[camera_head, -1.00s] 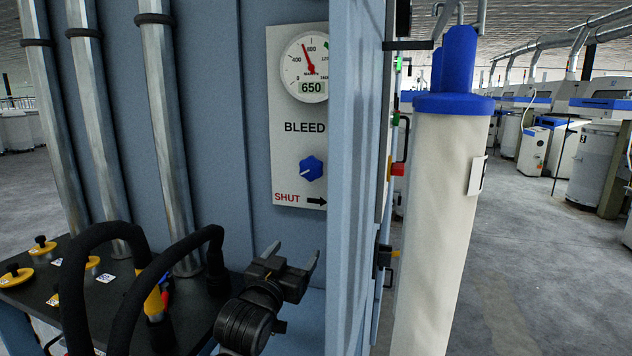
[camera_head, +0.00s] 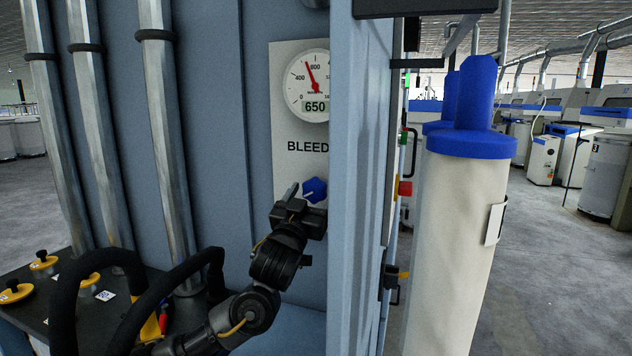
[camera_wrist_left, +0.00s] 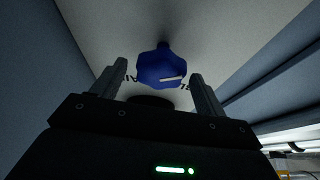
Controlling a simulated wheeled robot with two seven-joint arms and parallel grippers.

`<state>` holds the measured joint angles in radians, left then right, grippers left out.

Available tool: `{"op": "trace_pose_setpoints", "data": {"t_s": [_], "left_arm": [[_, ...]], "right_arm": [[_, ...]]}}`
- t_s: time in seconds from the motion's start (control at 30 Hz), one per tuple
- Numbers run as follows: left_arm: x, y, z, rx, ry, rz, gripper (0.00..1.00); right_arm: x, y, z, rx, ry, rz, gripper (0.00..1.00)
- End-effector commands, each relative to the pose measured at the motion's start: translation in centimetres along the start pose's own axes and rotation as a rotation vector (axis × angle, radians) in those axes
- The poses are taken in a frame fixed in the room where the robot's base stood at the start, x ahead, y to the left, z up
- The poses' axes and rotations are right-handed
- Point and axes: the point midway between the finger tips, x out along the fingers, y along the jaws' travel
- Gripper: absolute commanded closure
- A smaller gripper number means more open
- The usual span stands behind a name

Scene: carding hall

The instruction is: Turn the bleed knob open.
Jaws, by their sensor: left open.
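The blue bleed knob (camera_head: 314,190) sits on a pale panel (camera_head: 287,163) below the word BLEED. Above it a round gauge (camera_head: 307,86) reads 650 on its display. My left gripper (camera_head: 299,201) is at the knob's lower left and hides the SHUT marking and arrow. In the left wrist view the knob (camera_wrist_left: 163,68) lies ahead, with the open fingers (camera_wrist_left: 156,88) to either side of its lower part. A white pointer line shows on the knob. I cannot tell whether the fingers touch it. My right gripper is not in view.
A blue-grey cabinet wall (camera_head: 346,200) stands close to the right of the panel. Metal pipes (camera_head: 168,130) and black hoses (camera_head: 150,300) are at the left. A tall white filter with a blue cap (camera_head: 470,143) stands right of the cabinet.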

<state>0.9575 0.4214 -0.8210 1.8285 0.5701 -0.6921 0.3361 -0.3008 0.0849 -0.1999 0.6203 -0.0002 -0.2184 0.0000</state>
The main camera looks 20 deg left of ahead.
Motion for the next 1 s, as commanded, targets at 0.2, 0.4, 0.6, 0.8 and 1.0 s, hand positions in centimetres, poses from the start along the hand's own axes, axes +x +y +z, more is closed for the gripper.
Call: {"op": "trace_pose_setpoints", "data": {"t_s": [0.2, 0.4, 0.6, 0.8, 1.0], "left_arm": [[2.6, 0.0, -0.1, 0.002, -0.001, -0.001, 0.27], [3.1, 0.0, 0.0, 0.000, 0.000, 0.000, 0.27], [3.1, 0.0, 0.1, -0.001, 0.000, 0.000, 0.29], [3.1, 0.0, 0.1, -0.001, 0.000, 0.000, 0.55], [3.1, 0.0, 0.1, 0.001, 0.000, 0.001, 0.70]], "right_arm": [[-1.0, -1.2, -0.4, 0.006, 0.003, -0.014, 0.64], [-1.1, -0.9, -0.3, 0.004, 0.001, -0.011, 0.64], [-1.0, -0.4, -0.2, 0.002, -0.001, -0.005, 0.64], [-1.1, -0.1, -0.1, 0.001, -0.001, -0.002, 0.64], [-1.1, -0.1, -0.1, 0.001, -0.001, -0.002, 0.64]]}}
